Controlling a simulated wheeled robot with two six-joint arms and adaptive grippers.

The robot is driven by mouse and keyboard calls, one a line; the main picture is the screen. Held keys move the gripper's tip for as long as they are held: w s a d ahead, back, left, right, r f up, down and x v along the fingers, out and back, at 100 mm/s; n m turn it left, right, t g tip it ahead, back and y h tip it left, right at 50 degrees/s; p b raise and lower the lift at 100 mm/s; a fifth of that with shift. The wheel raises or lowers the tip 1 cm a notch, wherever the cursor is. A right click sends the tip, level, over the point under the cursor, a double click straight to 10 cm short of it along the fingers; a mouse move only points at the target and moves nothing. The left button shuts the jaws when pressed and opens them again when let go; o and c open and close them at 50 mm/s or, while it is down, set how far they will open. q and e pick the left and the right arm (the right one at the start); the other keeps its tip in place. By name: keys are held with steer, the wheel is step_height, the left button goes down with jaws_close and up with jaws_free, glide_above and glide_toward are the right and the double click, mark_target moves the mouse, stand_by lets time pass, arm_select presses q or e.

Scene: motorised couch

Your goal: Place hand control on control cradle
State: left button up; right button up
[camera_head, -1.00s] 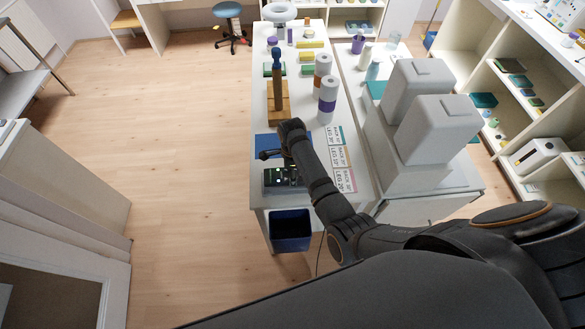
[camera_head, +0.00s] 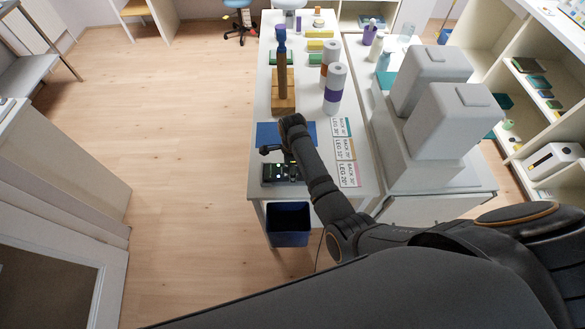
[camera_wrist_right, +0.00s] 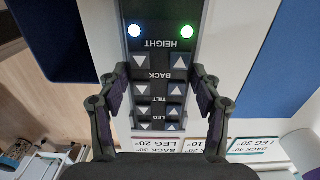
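The hand control (camera_head: 281,173) is a dark panel with lit indicators at the near end of the white table. In the right wrist view the hand control (camera_wrist_right: 160,55) shows a white light, a green light and arrow buttons marked HEIGHT, BACK, TILT and LEG. My right gripper (camera_wrist_right: 160,74) has its fingers apart, one on each side of the panel. I cannot tell whether they touch it. In the head view my right gripper (camera_head: 272,150) is just above the hand control and partly hides it. I cannot make out the control cradle. My left gripper is not in view.
A blue mat (camera_head: 268,134) and label cards (camera_head: 345,150) lie beside the gripper. A wooden stand (camera_head: 283,104) and paper rolls (camera_head: 335,88) stand farther back. A dark blue bin (camera_head: 288,226) hangs below the table's near edge. Grey machines (camera_head: 440,120) stand to the right.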

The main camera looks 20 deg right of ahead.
steer(key=o, duration=0.4)
steer(key=shift+d, duration=0.15)
steer(key=shift+c, duration=0.2)
steer(key=shift+r, duration=0.1)
step_height(320, 180, up, 7)
steer(key=p, duration=0.7)
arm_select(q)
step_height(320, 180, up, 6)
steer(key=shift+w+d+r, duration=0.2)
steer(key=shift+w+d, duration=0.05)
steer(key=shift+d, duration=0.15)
arm_select(e)
step_height(320, 180, up, 6)
steer(key=shift+f, duration=0.15)
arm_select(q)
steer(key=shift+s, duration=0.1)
